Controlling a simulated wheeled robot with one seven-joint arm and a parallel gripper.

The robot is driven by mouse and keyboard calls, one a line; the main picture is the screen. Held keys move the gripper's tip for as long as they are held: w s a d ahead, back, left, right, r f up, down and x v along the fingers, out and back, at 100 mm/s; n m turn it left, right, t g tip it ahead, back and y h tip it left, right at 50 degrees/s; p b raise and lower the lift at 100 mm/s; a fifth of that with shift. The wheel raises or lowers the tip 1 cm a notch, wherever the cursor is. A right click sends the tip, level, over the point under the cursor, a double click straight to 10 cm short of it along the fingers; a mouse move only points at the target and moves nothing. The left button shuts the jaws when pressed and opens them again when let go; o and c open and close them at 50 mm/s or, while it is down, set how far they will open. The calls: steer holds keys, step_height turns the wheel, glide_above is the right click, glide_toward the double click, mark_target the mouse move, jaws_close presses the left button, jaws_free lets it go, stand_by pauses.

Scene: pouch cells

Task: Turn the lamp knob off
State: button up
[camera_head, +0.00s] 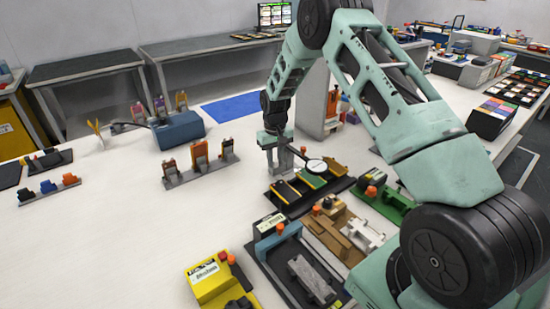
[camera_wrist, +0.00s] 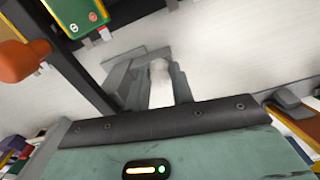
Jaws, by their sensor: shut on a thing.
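A round magnifier lamp head (camera_head: 316,165) stands over a dark station base (camera_head: 287,201) in the middle of the bench in the head view. My gripper (camera_head: 280,168) points down at the back left of this base, close beside the lamp head. In the wrist view my gripper (camera_wrist: 150,65) is shut on a pale rounded piece (camera_wrist: 160,82) between its fingers. I cannot tell for sure whether this piece is the lamp knob. An orange knob (camera_wrist: 22,62) shows apart from the fingers at the left of the wrist view.
A green fixture (camera_head: 390,207), a tan fixture (camera_head: 340,240) and a yellow device (camera_head: 215,282) stand near the base. A rack with orange-topped pieces (camera_head: 200,160) stands to the left. A blue mat (camera_head: 232,108) lies behind.

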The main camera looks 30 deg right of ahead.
steer(key=o, duration=1)
steer(key=shift+m, duration=0.3)
